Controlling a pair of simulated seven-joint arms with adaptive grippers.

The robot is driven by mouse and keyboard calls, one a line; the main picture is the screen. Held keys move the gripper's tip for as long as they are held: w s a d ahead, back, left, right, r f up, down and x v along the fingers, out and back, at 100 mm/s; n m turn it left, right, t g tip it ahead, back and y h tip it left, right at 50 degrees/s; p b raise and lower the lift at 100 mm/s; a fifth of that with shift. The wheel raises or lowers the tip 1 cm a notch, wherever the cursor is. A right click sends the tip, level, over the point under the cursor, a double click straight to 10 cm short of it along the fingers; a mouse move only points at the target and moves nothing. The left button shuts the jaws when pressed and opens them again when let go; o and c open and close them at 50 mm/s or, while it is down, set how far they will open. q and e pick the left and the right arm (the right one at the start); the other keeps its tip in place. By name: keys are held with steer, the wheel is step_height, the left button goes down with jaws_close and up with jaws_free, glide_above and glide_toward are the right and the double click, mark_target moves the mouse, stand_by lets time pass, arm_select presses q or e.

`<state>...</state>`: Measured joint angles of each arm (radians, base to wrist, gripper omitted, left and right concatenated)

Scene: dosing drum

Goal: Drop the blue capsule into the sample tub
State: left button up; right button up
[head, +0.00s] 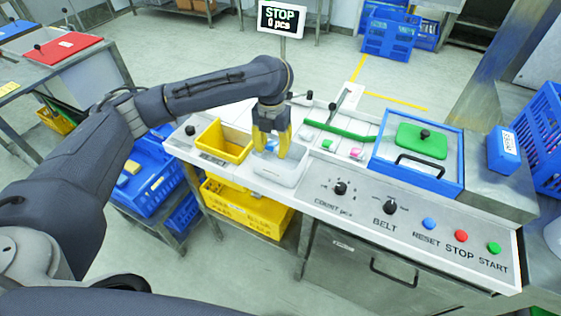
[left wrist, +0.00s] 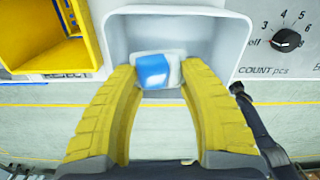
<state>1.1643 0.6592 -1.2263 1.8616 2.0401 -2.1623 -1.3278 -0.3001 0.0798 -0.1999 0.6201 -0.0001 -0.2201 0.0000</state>
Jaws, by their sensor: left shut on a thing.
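The sample tub is a pale grey-white open box (head: 284,177) at the left part of the machine's front edge. In the left wrist view the tub (left wrist: 116,36) fills the upper middle. My left gripper (head: 270,153) points down over the tub. Its yellow fingers (left wrist: 158,78) are shut on the blue capsule (left wrist: 154,72), which has a blue face and whitish ends. The capsule shows over the tub's opening; its exact height above the floor of the tub is hard to tell. My right gripper is not in view.
A yellow bin (head: 223,142) stands just left of the tub. Right of it are a green piece (head: 327,144), a pink piece (head: 356,152) and a blue-framed hopper (head: 405,178) with a green lid. Knobs and buttons line the front panel. The sign reads STOP, 0 pcs.

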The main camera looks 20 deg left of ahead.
arm_select(q)
steer(key=o, duration=1)
steer(key=shift+c, duration=0.2)
step_height(320, 180, up, 12)
stand_by(0.6)
